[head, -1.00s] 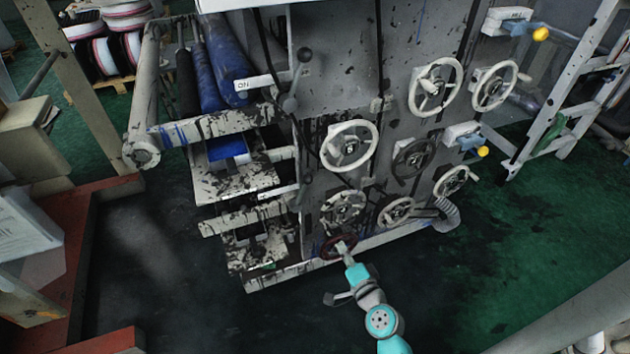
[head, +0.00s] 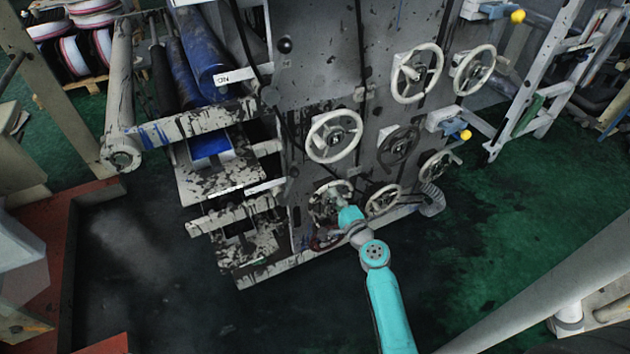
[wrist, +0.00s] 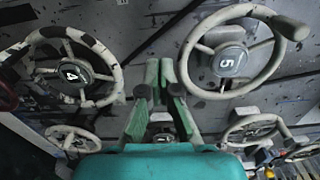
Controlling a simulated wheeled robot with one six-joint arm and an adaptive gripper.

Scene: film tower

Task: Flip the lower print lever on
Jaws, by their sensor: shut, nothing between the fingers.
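The lower print lever (head: 293,172) is a small dark-knobbed lever on the left edge of the machine's front panel, near white label strips (head: 265,187). Its on or off position is too small to tell. My gripper (head: 338,203) is lower and to the right, in front of a spotted handwheel. In the wrist view, the green fingers (wrist: 159,66) are together and empty, between wheel 4 (wrist: 108,78) and wheel 5 (wrist: 194,63). The lever cannot be made out in the wrist view.
A higher lever with a black knob (head: 284,45) stands beside the ON label (head: 234,76). Several handwheels, such as a white one (head: 313,150), stick out of the panel. A ladder (head: 530,115) stands at the right. The dark floor in front is clear.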

